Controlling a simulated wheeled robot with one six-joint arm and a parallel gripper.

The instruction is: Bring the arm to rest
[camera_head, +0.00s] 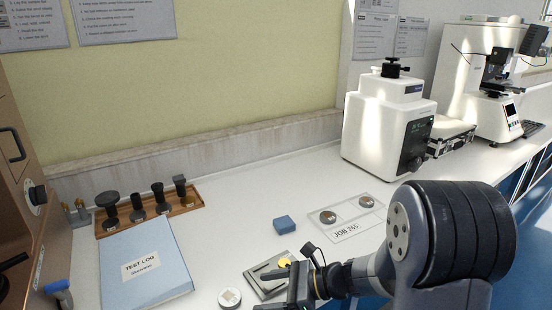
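My arm reaches in from the lower right of the head view, with a thick dark ribbed joint and a grey link. My gripper (290,287) is at the bottom centre, low in the picture, over or in front of a grey metal plate (258,289) with a yellow round spot (285,262) by it. The arm covers part of the plate. The fingers are dark and seen at a slant, so their gap is unclear. I see nothing clearly held between them.
Left: brown machine (22,190), blue test log (143,264), wooden rack (188,205) of dark tools. Centre: blue block (284,225), tray marked JOB 265 (347,232), round pale-topped piece (230,298). Right: white tester (385,125), microscope-like device (498,100). Clear counter lies behind the blue block.

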